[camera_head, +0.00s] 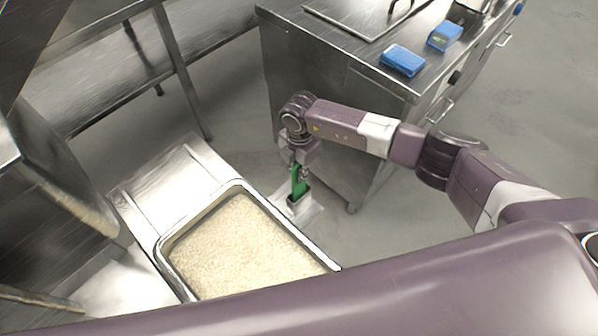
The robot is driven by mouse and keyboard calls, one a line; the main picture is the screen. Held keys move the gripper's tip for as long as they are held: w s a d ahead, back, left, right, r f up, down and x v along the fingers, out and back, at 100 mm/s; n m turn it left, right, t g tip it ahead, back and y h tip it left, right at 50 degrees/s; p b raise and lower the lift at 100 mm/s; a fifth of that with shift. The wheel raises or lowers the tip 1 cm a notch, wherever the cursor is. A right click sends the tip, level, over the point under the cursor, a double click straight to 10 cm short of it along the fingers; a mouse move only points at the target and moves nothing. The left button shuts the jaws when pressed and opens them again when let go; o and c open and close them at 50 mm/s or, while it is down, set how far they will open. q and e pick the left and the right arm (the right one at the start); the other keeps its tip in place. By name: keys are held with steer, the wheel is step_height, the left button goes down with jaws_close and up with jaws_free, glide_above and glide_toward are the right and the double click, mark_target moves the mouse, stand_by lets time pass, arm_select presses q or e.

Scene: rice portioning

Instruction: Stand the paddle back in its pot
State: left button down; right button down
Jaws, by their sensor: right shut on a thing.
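The green paddle (297,186) is upright in my right gripper (300,171), which points down and is shut on its upper part. The paddle's lower end is at the opening of the small metal pot (293,208). It looks to be at or inside the rim, but I cannot tell how deep it is. The pot stands just right of the rice pan's far corner. My left gripper is not in view.
A steel pan (165,250) full of rice sits on a steel surface (160,190) left of the pot. Bare floor lies to the right.

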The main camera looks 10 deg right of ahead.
steer(key=c, duration=2)
jaws_free()
step_height(320, 180, up, 12)
steer(key=shift+s, duration=0.1)
